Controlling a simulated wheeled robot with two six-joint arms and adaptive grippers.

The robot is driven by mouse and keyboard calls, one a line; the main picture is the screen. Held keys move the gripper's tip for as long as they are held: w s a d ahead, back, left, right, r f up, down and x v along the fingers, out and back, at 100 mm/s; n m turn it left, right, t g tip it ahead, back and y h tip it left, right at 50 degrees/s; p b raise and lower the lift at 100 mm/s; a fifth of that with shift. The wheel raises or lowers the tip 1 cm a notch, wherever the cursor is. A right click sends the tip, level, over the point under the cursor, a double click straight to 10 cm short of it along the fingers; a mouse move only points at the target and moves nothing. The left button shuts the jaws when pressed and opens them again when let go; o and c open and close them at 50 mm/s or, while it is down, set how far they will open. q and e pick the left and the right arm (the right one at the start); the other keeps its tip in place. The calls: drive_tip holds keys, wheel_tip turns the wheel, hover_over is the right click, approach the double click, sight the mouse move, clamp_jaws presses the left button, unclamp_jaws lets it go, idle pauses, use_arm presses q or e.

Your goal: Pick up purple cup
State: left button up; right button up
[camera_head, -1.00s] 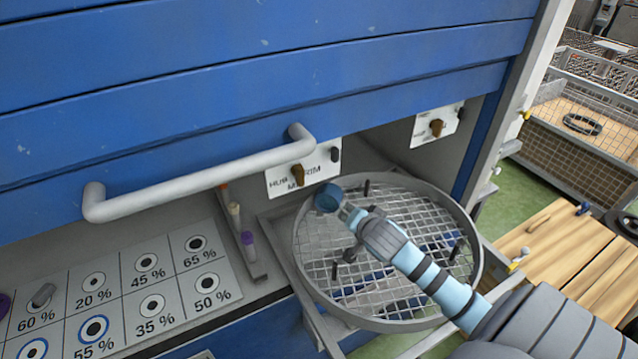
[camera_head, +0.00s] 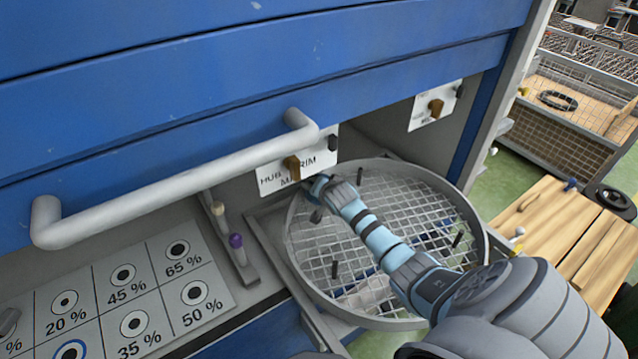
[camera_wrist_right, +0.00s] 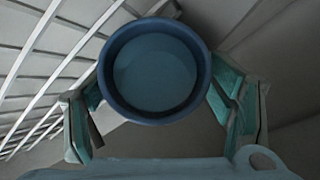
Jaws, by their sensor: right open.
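No purple cup shows clearly. My right gripper (camera_wrist_right: 160,100) is open in the wrist view, one finger on each side. A round, dark blue, cup-like shape (camera_wrist_right: 153,68) shows between the fingers; I cannot tell whether it is a separate object or part of my arm. My left gripper is not in view.
The round mesh turntable (camera_head: 472,208) has short black posts. A grey bar handle (camera_head: 180,180) on the blue panel (camera_head: 250,60) stands out above the rack. A percentage board (camera_head: 105,295) lies at the lower left. A wooden table (camera_head: 560,225) is at the right.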

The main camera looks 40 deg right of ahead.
drive_tip(key=shift+d+f, duration=0.1)
drive_tip(key=shift+f, duration=0.15)
drive_tip(key=shift+s+r, duration=0.1)
drive_tip(key=shift+r, duration=0.05)
drive_tip(key=shift+s+r, duration=0.1)
drive_tip(key=shift+s, duration=0.05)
drive_tip(key=shift+c, duration=0.7)
drive_tip(key=shift+s+r, duration=0.1)
drive_tip(key=c, duration=0.6)
drive_tip(key=shift+c, duration=1.3)
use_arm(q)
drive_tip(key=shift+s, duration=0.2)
